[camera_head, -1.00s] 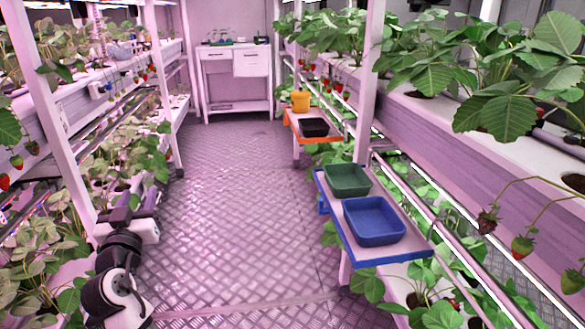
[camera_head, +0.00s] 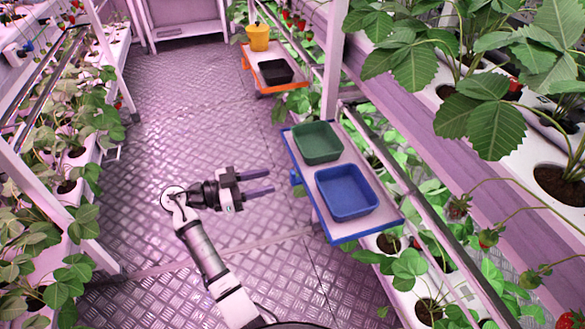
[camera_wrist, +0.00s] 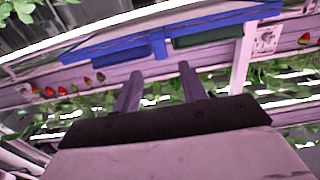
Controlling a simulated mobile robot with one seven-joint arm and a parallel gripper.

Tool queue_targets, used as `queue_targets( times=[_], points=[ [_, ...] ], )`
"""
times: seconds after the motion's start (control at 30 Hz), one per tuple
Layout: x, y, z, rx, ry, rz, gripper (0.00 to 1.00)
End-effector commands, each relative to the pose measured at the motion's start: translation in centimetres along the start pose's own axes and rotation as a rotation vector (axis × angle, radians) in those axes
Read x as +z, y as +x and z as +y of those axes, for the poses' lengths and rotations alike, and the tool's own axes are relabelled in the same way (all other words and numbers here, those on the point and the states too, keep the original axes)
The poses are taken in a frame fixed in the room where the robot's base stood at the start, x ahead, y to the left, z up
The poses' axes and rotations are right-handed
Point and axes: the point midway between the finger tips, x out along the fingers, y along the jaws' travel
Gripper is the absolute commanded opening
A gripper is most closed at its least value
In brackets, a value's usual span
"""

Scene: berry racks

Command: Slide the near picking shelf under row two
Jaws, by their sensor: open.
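The near picking shelf (camera_head: 357,219) has a pale top with a blue edge and hangs along the right-hand rack. It carries a green tray (camera_head: 317,143) and a blue tray (camera_head: 346,192). Row labels are not readable.
A second, orange-edged shelf (camera_head: 249,67) farther back holds a yellow pot (camera_head: 258,37) and a black tray (camera_head: 275,72). Planted racks line both sides, with an upright post (camera_head: 333,75) beside the near shelf. The metal floor (camera_head: 190,120) between is clear.

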Motion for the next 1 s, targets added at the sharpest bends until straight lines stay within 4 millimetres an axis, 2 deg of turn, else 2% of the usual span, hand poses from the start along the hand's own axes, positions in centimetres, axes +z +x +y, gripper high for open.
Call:
queue_targets(
  times=[0.03,0.2,0.4,0.6,0.83,1.0],
  points=[
    [-0.3,1.2,0.1,0.003,-0.002,0.000,0.42],
    [-0.3,4.7,0.1,0.002,-0.002,0.000,0.42],
    [-0.2,7.5,0.0,0.000,0.000,-0.001,0.42],
    [-0.1,8.4,0.0,-0.003,0.000,0.000,0.42],
    [0.0,8.5,-0.1,-0.003,0.000,0.000,0.42],
    [0.0,8.5,-0.1,-0.003,0.000,0.000,0.21]
  ],
)
